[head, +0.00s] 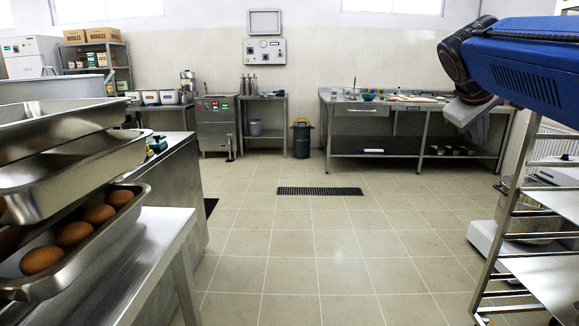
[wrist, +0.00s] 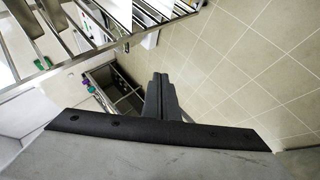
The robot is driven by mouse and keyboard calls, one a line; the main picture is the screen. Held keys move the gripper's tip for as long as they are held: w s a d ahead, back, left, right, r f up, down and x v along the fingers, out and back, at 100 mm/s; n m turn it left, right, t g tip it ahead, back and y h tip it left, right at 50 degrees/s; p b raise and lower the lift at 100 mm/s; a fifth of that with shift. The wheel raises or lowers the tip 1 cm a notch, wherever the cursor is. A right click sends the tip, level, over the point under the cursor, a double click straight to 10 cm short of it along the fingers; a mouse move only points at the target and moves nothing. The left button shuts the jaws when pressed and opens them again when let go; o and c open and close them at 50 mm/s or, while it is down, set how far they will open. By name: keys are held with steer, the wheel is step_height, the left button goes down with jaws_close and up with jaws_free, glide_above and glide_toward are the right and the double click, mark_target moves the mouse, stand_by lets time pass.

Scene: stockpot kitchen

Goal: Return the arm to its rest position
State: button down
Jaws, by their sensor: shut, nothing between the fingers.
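My arm (head: 520,62), blue with a dark joint, reaches in from the upper right of the head view, raised above the floor beside the rack. A grey part hangs below its dark joint; the fingertips cannot be made out there. In the wrist view my gripper (wrist: 160,92) shows as two dark fingers close together, shut and empty. Nothing touches the fingers, and tiled floor lies beyond them.
A metal rack (head: 512,200) stands close at right, under my arm. At left, steel trays with several eggs (head: 72,233) sit on a steel table (head: 150,235). A long steel bench (head: 420,145) stands at the back wall. The tiled floor (head: 310,240) between is clear.

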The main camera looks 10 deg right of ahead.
steer(key=s+a+f+y, duration=0.2)
steer(key=s+a+f, duration=0.4)
steer(key=f, duration=0.5)
steer(key=s+a+f+m+y, duration=0.1)
steer(key=s+a+f+y, duration=0.2)
steer(key=s+a+f, duration=0.3)
steer(key=s+a+f+y, duration=0.3)
steer(key=s+a+f, duration=0.3)
steer(key=a+f, duration=0.5)
step_height(320, 180, down, 5)
steer(key=shift+s+a+f+g, duration=0.1)
steer(key=shift+s+a+g, duration=0.1)
steer(key=shift+s+g, duration=0.2)
